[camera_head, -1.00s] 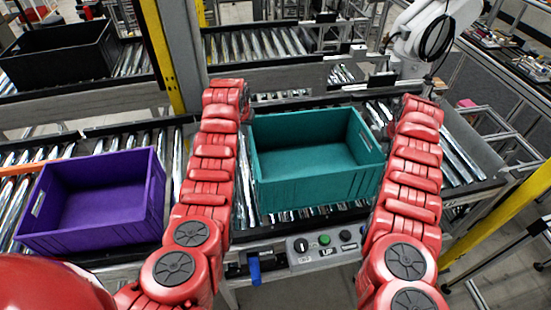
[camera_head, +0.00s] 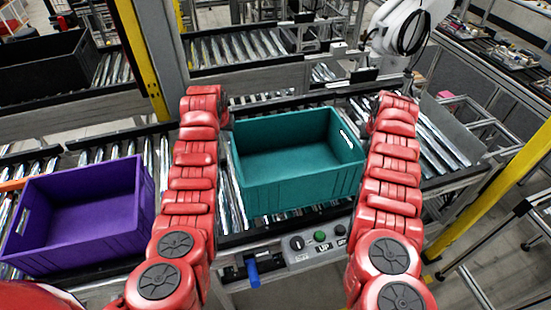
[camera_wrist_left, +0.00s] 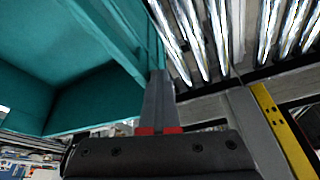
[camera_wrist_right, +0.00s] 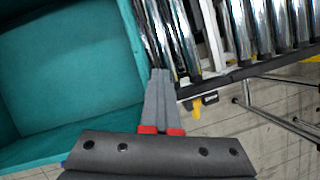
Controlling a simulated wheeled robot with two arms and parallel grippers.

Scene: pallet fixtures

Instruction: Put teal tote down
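The empty teal tote (camera_head: 300,180) sits over the near roller conveyor in the middle of the head view. I cannot tell whether its base fully touches the rollers. My red arms stand on its left and right sides, and both hands are hidden in the head view. In the left wrist view, my left gripper (camera_wrist_left: 158,98) has its fingers together beside the outside of the tote wall (camera_wrist_left: 110,35). In the right wrist view, my right gripper (camera_wrist_right: 160,98) also has its fingers together, close beside the tote's side wall (camera_wrist_right: 128,50). No wall shows between either pair of fingers.
An empty purple tote (camera_head: 85,215) stands on the same conveyor to the left. A button panel (camera_head: 318,245) is on the conveyor's front edge. A black tote (camera_head: 45,65) is on the rear line. A white robot arm (camera_head: 405,30) stands behind right. Bare rollers (camera_head: 435,140) lie to the right.

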